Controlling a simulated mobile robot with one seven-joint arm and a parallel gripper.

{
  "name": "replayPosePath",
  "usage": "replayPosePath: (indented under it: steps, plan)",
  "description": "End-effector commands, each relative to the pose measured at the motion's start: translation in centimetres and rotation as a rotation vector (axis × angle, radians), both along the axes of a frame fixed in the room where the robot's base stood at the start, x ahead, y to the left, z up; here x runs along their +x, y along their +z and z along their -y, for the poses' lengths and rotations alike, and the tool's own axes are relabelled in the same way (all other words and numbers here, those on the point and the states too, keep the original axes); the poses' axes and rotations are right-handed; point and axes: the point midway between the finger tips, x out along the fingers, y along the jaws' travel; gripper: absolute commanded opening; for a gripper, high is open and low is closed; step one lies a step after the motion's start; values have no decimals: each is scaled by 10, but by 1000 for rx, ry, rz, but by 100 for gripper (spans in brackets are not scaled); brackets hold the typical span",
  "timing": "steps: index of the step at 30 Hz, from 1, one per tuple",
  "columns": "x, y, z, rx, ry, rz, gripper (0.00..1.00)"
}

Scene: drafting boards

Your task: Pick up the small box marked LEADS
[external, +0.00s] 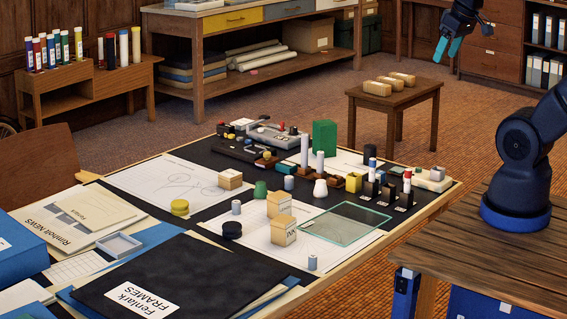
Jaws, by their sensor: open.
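My gripper (448,48) is at the upper right, open, with its teal fingertips pointing down. It is high up and well away from the drafting board, and nothing shows between the fingers. Several small tan boxes could carry the marking. One box (230,179) stands on the drawing sheet left of the board's middle. A second box (279,203) stands nearer the front, with a third, lettered box (284,231) close in front of it. I cannot read LEADS on any of them at this size.
The drafting board (408,219) is crowded with cylinders, blocks and a green box (324,138). A glass plate (345,223) lies right of the lettered box. A stool (391,101) holds several wrapped tan blocks. A black folder (180,273) covers the front left.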

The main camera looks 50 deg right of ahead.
Motion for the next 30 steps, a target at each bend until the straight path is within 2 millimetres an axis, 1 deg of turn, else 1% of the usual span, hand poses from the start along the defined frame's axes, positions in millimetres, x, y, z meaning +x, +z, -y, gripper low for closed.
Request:
replayPosePath:
  steps: [7, 11, 14, 20, 26, 30]
  plan:
    - [2, 0, -1, 5, -6, -2, 66]
    - [16, 0, -4, 29, -45, -17, 66]
    - [34, -1, -8, 65, -106, -36, 66]
    - [78, -8, -21, 139, -253, -81, 66]
    - [122, -21, -37, 201, -404, -128, 66]
    - [152, -34, -50, 238, -512, -158, 66]
